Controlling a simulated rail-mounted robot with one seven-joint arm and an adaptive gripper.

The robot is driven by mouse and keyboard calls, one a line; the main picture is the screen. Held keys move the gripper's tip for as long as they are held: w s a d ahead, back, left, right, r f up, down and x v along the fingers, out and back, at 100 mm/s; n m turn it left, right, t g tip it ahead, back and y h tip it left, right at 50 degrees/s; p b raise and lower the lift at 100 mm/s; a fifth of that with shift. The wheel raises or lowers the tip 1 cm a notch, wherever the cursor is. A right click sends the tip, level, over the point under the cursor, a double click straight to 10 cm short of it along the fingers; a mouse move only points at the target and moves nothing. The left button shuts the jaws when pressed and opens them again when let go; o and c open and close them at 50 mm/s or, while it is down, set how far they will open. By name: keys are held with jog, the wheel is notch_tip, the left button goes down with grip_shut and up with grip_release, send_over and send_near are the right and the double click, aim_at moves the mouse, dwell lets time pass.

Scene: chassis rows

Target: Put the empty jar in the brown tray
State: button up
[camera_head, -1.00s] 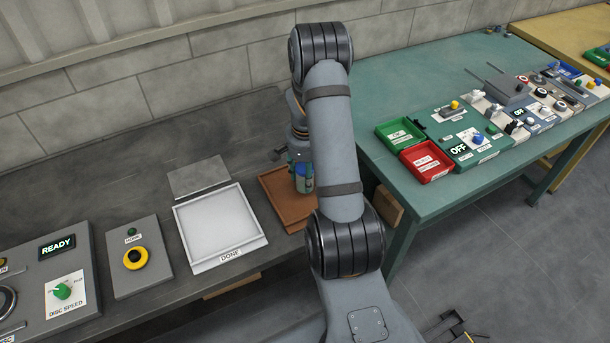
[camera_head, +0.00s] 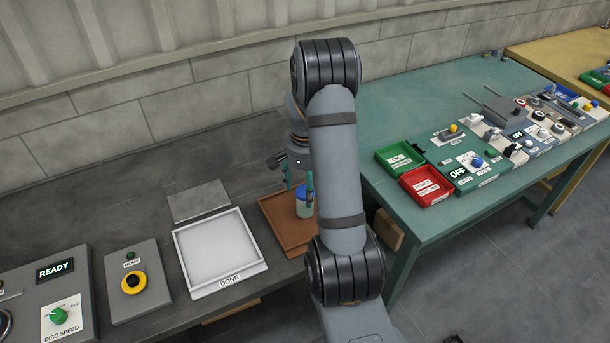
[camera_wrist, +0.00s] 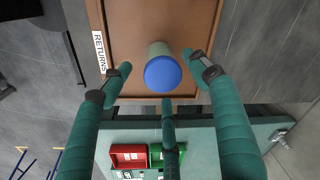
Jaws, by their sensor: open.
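The jar (camera_head: 304,208) is small and pale with a blue lid. It stands upright in the brown tray (camera_head: 282,228), toward its right side in the head view. In the wrist view the jar (camera_wrist: 162,74) stands on the floor of the brown tray (camera_wrist: 128,30), which has a white RETURNS label. My gripper (camera_head: 299,181) is above the jar with its green fingers spread. In the wrist view my gripper's fingers (camera_wrist: 157,72) surround the lid with gaps visible. My arm hides the right part of the tray in the head view. Whether the jar is empty cannot be seen.
The white DONE tray (camera_head: 220,252) lies left of the brown tray on the dark bench. A green bin (camera_head: 399,158) and a red bin (camera_head: 427,186) stand on the green table to the right. Control panels line the bench's left end.

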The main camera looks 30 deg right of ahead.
jog(key=r, duration=0.6)
jog(key=shift+s+a, duration=0.1)
jog(key=shift+s, duration=0.1)
